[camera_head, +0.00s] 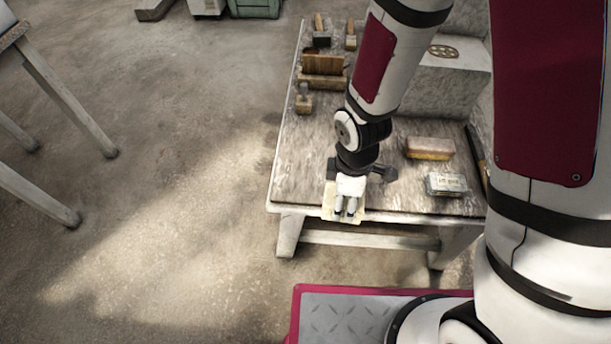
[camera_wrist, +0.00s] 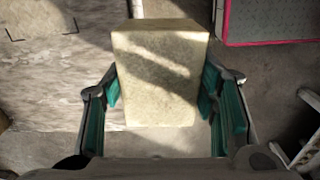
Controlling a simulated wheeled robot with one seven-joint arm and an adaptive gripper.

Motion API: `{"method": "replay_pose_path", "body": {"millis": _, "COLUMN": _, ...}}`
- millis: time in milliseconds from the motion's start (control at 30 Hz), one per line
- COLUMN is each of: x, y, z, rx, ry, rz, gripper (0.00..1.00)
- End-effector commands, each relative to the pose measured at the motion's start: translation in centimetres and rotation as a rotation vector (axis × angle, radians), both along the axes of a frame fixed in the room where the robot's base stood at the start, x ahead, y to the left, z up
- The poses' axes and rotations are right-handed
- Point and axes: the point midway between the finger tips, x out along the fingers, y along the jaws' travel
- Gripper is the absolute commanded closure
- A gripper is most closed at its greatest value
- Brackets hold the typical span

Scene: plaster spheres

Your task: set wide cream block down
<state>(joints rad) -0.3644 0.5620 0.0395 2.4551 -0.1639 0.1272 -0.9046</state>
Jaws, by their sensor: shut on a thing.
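The wide cream block (camera_head: 329,203) is at the near edge of the worktable (camera_head: 305,150) in the head view, largely covered by my gripper (camera_head: 348,208). In the wrist view the cream block (camera_wrist: 158,75) fills the middle, a pale, rough-faced box with light and shadow bands. My gripper (camera_wrist: 160,92) is shut on it, with a teal-padded finger against each side. The worktable (camera_wrist: 45,90) lies to the left behind the block and floor shows to the right. I cannot tell whether the block touches the tabletop.
A yellow-brown block (camera_head: 430,148) and a small pale box (camera_head: 445,184) lie on the table to the right. A wooden holder (camera_head: 323,70) and brushes stand at the back left. A large grey block (camera_head: 445,85) stands at the back right. Bare tabletop lies left of my wrist.

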Motion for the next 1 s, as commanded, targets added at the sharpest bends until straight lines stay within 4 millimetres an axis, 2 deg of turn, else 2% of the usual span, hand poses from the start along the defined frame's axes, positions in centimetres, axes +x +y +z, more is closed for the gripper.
{"method": "replay_pose_path", "body": {"millis": 167, "x": 0.5, "y": 1.1, "z": -0.6, "rx": 0.003, "ry": -0.004, "rz": 0.076, "gripper": 1.00}}
{"method": "replay_pose_path", "body": {"millis": 700, "x": 9.9, "y": 7.4, "z": -1.7, "rx": 0.003, "ry": -0.004, "rz": 0.074, "gripper": 1.00}}
{"method": "replay_pose_path", "body": {"millis": 833, "x": 11.7, "y": 8.6, "z": -1.8, "rx": 0.004, "ry": -0.003, "rz": 0.073, "gripper": 1.00}}
{"method": "replay_pose_path", "body": {"millis": 1000, "x": 12.8, "y": 9.3, "z": -1.9, "rx": 0.003, "ry": -0.003, "rz": 0.072, "gripper": 1.00}}
